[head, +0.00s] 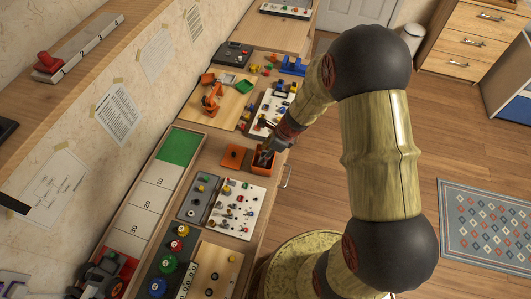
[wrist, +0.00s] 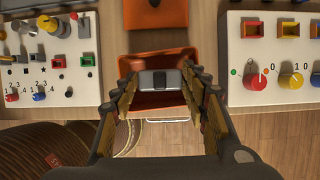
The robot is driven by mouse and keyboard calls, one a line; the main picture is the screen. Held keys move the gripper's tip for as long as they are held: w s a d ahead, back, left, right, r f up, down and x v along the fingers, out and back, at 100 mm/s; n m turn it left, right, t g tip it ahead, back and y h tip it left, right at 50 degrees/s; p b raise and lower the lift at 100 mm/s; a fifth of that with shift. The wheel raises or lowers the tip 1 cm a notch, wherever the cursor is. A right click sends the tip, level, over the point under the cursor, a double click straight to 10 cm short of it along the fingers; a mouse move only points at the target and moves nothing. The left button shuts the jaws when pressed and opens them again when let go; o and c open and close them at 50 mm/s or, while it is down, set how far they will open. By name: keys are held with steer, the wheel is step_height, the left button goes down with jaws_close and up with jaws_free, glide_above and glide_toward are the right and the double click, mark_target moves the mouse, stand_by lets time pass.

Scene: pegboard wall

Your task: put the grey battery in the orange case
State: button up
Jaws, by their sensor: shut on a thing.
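The orange case (head: 262,166) stands open on the bench in the head view, with its lid (head: 235,156) to the left. In the wrist view the case (wrist: 165,101) lies below my gripper and the lid (wrist: 155,13) is at the top. My gripper (wrist: 160,82) is shut on the grey battery (wrist: 160,79), which has a dark middle part. The battery appears over the case opening in the wrist view; its height above the case floor is hard to tell. In the head view my gripper (head: 266,152) is at the case, and the battery is not clear.
A white panel with knobs and buttons (head: 238,208) is on the near side of the case. Another white panel (head: 268,112) is on the far side. In the wrist view panels flank the case left (wrist: 45,60) and right (wrist: 275,60). Bare wood lies between.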

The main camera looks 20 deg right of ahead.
steer(key=shift+f, duration=0.4)
steer(key=o, duration=0.9)
steer(key=shift+o, duration=0.2)
steer(key=shift+r, duration=0.15)
